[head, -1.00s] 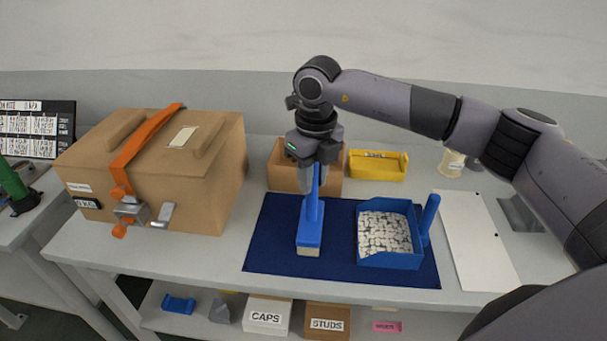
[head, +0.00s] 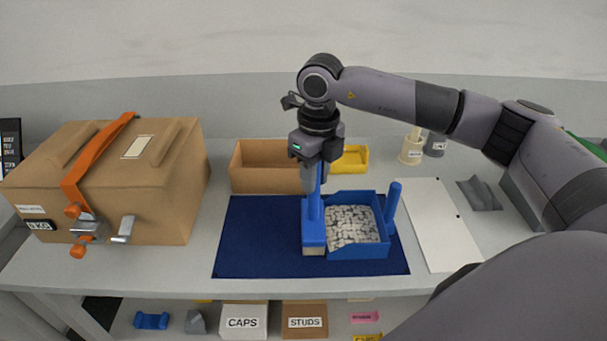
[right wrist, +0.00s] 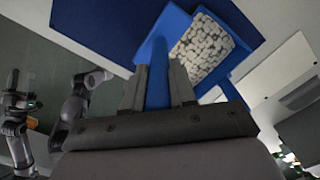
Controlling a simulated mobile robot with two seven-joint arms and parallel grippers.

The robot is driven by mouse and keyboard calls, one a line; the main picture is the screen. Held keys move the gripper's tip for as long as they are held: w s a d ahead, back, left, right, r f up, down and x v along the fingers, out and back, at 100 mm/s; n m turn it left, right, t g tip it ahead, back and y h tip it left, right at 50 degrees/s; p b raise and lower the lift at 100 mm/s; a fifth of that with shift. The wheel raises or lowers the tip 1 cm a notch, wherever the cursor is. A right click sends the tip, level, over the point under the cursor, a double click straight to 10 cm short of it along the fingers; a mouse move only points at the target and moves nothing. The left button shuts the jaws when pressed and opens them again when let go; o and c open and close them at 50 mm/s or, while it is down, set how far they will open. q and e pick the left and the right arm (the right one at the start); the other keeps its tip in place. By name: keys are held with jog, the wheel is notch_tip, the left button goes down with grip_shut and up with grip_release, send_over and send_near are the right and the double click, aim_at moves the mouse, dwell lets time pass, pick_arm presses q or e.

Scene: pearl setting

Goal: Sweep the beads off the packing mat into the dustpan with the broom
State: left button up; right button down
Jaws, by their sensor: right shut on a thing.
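The blue broom (head: 314,232) stands upright at the left side of the blue dustpan (head: 360,252). My right gripper (head: 316,182) is shut on its handle, which also shows between the fingers in the right wrist view (right wrist: 158,88). The dustpan lies on the right part of the dark blue packing mat (head: 255,240), its handle (head: 393,203) at the right. Many whitish beads (head: 352,226) fill the dustpan. I see no beads on the bare part of the mat. The broom head looks touching or very close to the pan's left edge. My left gripper is not in the head view.
A large cardboard box (head: 165,190) with an orange strap stands at the left. An open brown box (head: 262,168) and a yellow bin (head: 352,158) are behind the mat. A white board (head: 432,225) lies at the right. The left part of the mat is clear.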

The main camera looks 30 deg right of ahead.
jog(key=shift+r, duration=0.15)
notch_tip(320, 180, up, 6)
jog(key=p, duration=0.4)
dwell(0.3)
dwell(0.7)
